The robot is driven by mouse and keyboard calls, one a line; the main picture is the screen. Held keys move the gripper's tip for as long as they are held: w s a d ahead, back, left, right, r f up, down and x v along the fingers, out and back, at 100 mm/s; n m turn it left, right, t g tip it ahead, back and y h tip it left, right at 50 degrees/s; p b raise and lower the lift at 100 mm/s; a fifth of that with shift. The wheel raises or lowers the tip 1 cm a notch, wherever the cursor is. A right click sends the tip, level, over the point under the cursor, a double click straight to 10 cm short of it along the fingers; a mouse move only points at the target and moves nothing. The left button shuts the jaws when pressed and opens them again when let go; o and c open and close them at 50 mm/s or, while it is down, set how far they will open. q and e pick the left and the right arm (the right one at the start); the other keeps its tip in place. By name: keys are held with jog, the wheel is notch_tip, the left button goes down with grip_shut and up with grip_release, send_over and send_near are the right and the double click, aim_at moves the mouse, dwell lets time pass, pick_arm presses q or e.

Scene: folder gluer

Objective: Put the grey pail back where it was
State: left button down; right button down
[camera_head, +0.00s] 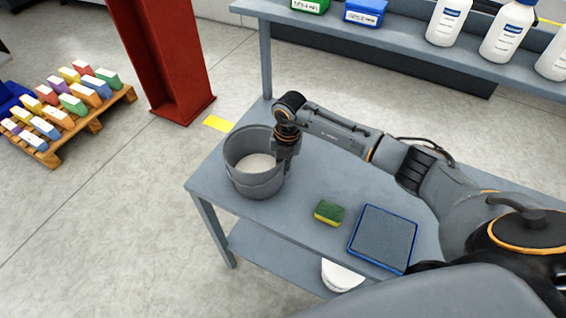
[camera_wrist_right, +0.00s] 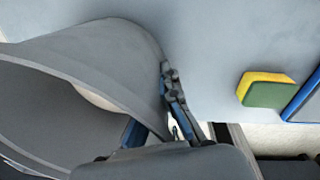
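The grey pail (camera_head: 256,182) is upright at the left end of the grey table (camera_head: 310,184), with pale contents visible inside. I cannot tell whether its base touches the tabletop. My right gripper (camera_head: 284,152) is at the right side of the pail's rim. In the right wrist view the pail (camera_wrist_right: 105,50) fills the left side. The right gripper (camera_wrist_right: 153,118) there has blue-padded fingers on either side of the pail's wall and looks shut on it. The lower ends of the fingers are partly hidden. My left gripper is in neither view.
A green-yellow sponge (camera_head: 329,212) and a blue-edged grey mat (camera_head: 384,238) lie right of the pail. White bottles (camera_head: 508,32) and small bins (camera_head: 365,12) stand on the shelf behind. A red column (camera_head: 165,60) and a loaded pallet (camera_head: 62,141) stand left.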

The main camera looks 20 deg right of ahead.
jog(key=c, duration=1.9)
grip_release()
jog(key=shift+f, duration=0.1)
jog(key=o, duration=0.4)
jog(key=r+b, duration=0.1)
jog(key=r, duration=0.2)
jog(key=r+b, duration=0.1)
jog(key=r, duration=0.3)
jog(key=r+b, duration=0.1)
jog(key=r, duration=0.3)
jog(key=shift+s+d+r, duration=0.1)
jog(key=shift+s+d, duration=0.15)
jog(key=shift+d, duration=0.1)
jog(key=shift+r+b, duration=0.3)
jog(key=shift+r, duration=0.25)
jog(key=shift+s+f, duration=0.1)
jog(key=shift+s, duration=0.05)
